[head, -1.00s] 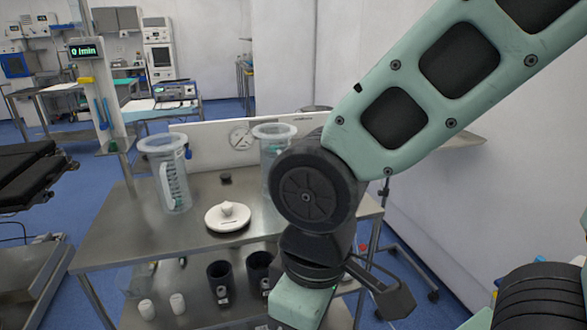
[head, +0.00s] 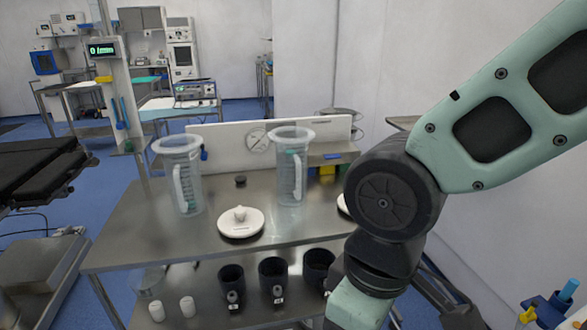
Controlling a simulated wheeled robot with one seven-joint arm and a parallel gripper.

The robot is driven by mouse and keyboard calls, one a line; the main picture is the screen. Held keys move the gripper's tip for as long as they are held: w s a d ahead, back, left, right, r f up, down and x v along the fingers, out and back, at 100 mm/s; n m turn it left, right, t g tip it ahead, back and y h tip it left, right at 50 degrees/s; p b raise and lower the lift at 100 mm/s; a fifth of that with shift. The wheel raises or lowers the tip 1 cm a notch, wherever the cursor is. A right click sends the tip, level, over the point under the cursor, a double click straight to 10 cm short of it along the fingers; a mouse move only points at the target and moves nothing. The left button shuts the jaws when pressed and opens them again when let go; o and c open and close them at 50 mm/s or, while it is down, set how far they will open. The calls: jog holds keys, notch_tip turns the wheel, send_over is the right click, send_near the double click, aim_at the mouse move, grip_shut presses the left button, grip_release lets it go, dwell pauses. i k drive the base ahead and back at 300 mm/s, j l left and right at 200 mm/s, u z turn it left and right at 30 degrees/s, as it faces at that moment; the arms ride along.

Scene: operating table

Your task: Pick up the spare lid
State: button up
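A round white lid (head: 241,224) with a raised knob lies flat on the metal table (head: 140,232), toward its front middle. A second white round piece (head: 343,204) shows at the edge of my arm, which hides most of it. I cannot tell from this view which of them is the spare lid. My arm reaches down along the right side of the table, and its lower end runs out of the picture. My gripper cannot be made out.
Two clear graduated canisters, left (head: 183,178) and right (head: 291,168), stand behind the lid. A small black cap (head: 240,180) lies between them. Several black cups (head: 273,280) and two small white cylinders (head: 187,306) are on the lower shelf. A white panel (head: 225,140) backs the table.

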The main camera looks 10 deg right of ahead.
aim_at(237, 223)
jog(key=i+j, duration=0.1)
jog(key=j, duration=0.5)
jog(key=i+j, duration=0.15)
jog(key=j, duration=0.2)
jog(key=i+j+z, duration=0.1)
jog(key=j+z, duration=0.85)
jog(key=j, duration=0.25)
jog(key=z, duration=0.25)
